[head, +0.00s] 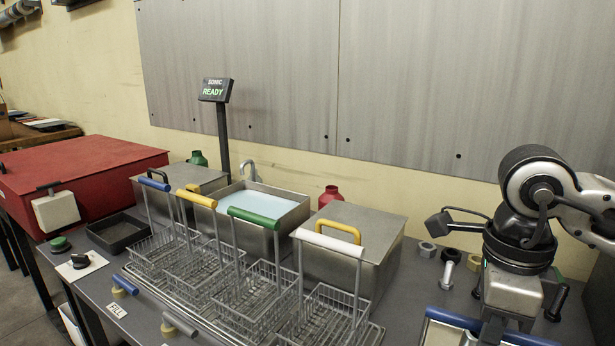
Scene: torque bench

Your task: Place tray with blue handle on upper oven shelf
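A metal tray with a blue handle (455,319) shows at the bottom right edge, partly cut off by the frame. My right gripper (492,333) points down at the middle of the blue handle and covers part of it. Its fingertips are at the frame's bottom edge, so I cannot tell whether they are shut on the handle. My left gripper is not in view. I see no oven shelf that I can make out.
Wire baskets with blue, yellow, green (254,218) and white handles stand in a row mid-bench. Behind them are steel boxes (345,240), a liquid-filled basin (262,207) and a display reading READY (215,90). A red chest (80,175) is at left. Bolts and nuts (447,272) lie near my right arm.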

